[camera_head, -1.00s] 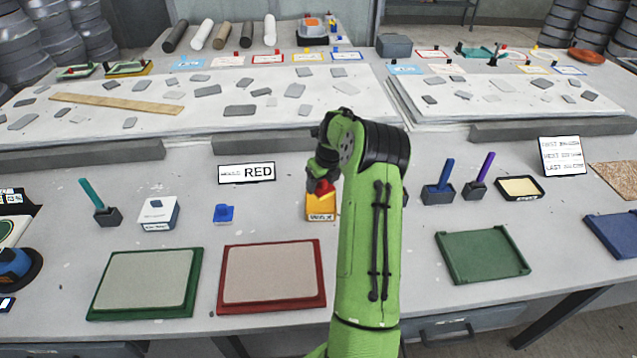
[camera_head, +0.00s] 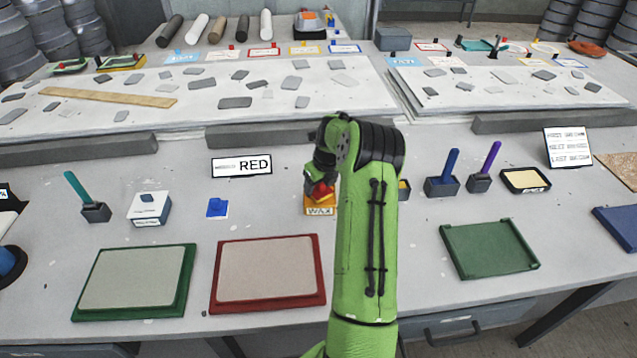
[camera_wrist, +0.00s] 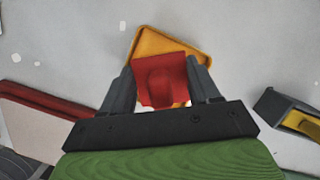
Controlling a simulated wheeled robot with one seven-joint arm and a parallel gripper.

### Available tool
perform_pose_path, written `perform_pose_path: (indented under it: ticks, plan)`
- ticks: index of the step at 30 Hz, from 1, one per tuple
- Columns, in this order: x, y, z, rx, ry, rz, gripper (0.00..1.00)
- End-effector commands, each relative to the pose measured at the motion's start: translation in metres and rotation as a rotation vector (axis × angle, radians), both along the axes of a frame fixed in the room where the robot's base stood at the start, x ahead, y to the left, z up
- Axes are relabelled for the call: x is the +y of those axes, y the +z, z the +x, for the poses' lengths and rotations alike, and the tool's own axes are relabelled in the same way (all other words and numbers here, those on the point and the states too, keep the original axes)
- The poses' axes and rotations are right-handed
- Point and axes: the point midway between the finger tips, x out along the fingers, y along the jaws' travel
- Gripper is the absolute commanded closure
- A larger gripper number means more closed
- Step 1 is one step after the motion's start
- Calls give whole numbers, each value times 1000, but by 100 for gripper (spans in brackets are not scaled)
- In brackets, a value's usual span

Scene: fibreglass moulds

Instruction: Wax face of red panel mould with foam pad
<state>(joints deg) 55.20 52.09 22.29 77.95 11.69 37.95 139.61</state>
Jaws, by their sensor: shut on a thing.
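The red panel mould (camera_head: 268,270) lies on the near part of the bench, a pale grey face inside a red frame; its edge shows at the left of the wrist view (camera_wrist: 48,100). My gripper (camera_head: 318,192) is at the yellow wax tray (camera_head: 320,211), behind and right of the red mould. In the wrist view my gripper (camera_wrist: 162,88) is shut on a red foam pad (camera_wrist: 160,80), held over or in the wax tray (camera_wrist: 178,45). I cannot tell whether the pad touches the wax. My arm hides part of the bench.
A green-framed mould (camera_head: 133,280) lies left of the red one, and an empty green tray (camera_head: 490,248) lies to the right. A sign (camera_head: 242,166) reads "RED". A blue block (camera_head: 217,207) and a white box (camera_head: 150,207) stand behind the moulds. Brush holders (camera_head: 442,187) stand right of my arm.

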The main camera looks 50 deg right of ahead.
Motion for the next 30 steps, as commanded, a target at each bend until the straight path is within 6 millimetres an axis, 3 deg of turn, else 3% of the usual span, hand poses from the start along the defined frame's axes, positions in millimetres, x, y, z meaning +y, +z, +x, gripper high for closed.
perform_pose_path:
  ticks: [30]
  plan:
    - [0,-5,0,-1,0,0,63]
